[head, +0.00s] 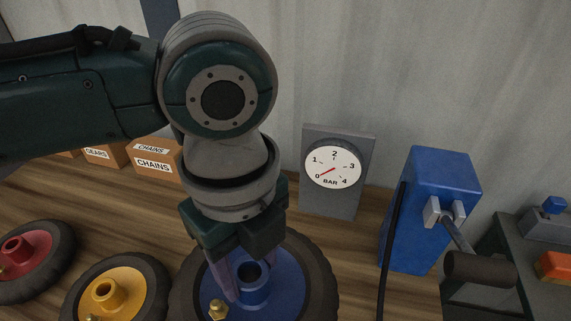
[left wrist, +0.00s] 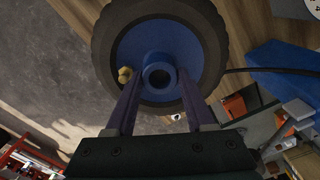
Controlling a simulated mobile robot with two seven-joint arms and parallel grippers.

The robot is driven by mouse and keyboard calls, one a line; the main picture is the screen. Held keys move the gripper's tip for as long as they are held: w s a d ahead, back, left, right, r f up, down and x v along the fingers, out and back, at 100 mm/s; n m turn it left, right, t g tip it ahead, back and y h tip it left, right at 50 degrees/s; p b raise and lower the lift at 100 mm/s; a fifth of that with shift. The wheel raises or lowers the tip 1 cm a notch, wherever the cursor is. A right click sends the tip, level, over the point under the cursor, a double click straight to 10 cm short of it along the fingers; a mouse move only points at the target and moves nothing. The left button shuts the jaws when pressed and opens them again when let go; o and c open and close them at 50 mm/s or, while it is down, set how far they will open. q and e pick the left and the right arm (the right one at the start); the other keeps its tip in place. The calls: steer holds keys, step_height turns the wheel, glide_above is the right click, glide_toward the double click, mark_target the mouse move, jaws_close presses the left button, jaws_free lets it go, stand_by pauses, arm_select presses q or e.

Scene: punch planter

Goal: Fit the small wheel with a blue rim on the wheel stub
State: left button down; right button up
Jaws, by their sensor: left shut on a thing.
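The wheel with a blue rim (head: 287,283) and black tyre is low in the middle of the head view, its hub facing up. It also shows in the left wrist view (left wrist: 196,58), with a brass valve beside the hub. My left gripper (head: 235,287) points down at it. In the left wrist view its two fingers (left wrist: 163,82) are at either side of the blue hub, shut on it. I cannot tell whether the wheel touches the bench. I do not see a wheel stub. My right gripper is not in view.
A yellow-rimmed wheel (head: 126,283) and a red-rimmed wheel (head: 37,250) lie on the wooden bench to the left. A pressure gauge (head: 334,167) and a blue crank post (head: 432,190) stand behind and right. Boxes (head: 155,160) stand at the back left.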

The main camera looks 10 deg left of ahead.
arm_select(q)
steer(key=shift+r+p, duration=0.15)
steer(key=shift+p, duration=0.15)
steer(key=shift+d+f+b, duration=0.1)
steer(key=shift+f+b, duration=2)
steer(key=shift+f, duration=0.85)
steer(key=shift+p, duration=0.75)
steer(key=shift+f+b, duration=3.35)
steer(key=shift+f, duration=0.95)
